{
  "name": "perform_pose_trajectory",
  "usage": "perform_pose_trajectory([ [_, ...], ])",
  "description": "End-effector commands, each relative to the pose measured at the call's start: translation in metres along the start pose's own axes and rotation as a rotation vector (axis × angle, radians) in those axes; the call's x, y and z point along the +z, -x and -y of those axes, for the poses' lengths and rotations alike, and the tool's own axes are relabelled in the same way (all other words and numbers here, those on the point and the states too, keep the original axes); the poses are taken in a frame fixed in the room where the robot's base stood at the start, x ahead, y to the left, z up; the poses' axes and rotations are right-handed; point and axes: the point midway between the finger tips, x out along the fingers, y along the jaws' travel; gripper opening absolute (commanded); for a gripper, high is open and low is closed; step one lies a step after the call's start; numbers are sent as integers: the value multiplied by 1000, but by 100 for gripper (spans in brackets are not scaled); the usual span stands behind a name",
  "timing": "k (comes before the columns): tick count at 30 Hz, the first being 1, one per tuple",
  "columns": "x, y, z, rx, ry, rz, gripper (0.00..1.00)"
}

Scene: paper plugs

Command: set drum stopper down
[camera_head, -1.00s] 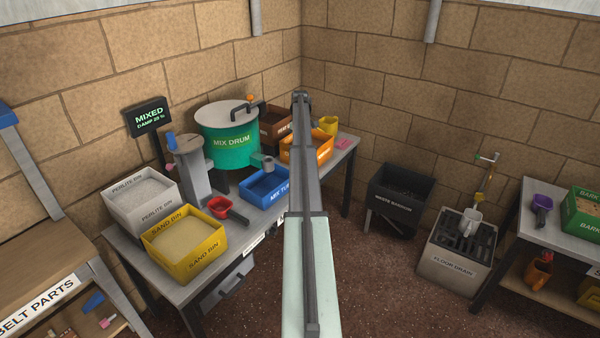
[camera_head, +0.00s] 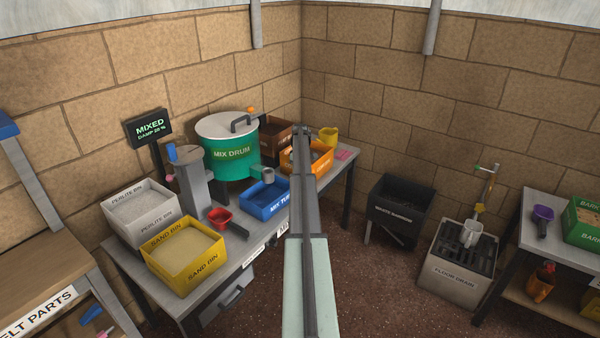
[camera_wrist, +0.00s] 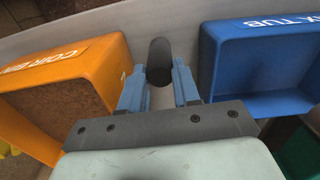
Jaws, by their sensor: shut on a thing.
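A dark cylindrical piece, seemingly the drum stopper (camera_wrist: 160,62), is between the blue fingers of my gripper (camera_wrist: 158,88) in the wrist view. My gripper is shut on it. It is over the strip of grey bench between the orange coir bin (camera_wrist: 75,82) and the blue mix tub (camera_wrist: 262,70). I cannot tell whether the stopper touches the bench. In the head view my arm hides the stopper. The green mix drum (camera_head: 229,153) stands on the bench to the left, with a grey outlet (camera_head: 263,173) at its lower right.
The bench (camera_head: 224,260) also holds a yellow sand bin (camera_head: 185,257), a white perlite bin (camera_head: 142,213) and a red scoop (camera_head: 221,217). A yellow jug (camera_head: 329,138) stands at the back right. A black waste bin (camera_head: 398,210) and a floor drain (camera_head: 460,272) are off to the right.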

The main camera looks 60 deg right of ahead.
Motion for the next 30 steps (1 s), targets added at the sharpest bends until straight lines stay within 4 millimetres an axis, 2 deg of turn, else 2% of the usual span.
perform_pose_trajectory([
  [7, 0, -3, 0, 0, 0, 0, 0],
  [8, 0, -3, 0, 0, 0, 0, 34],
  [15, 0, -3, 0, 0, 0, 0, 57],
  [25, 0, 1, 0, 0, 0, 0, 57],
  [30, 0, 22, 0, 2, 0, -1, 57],
])
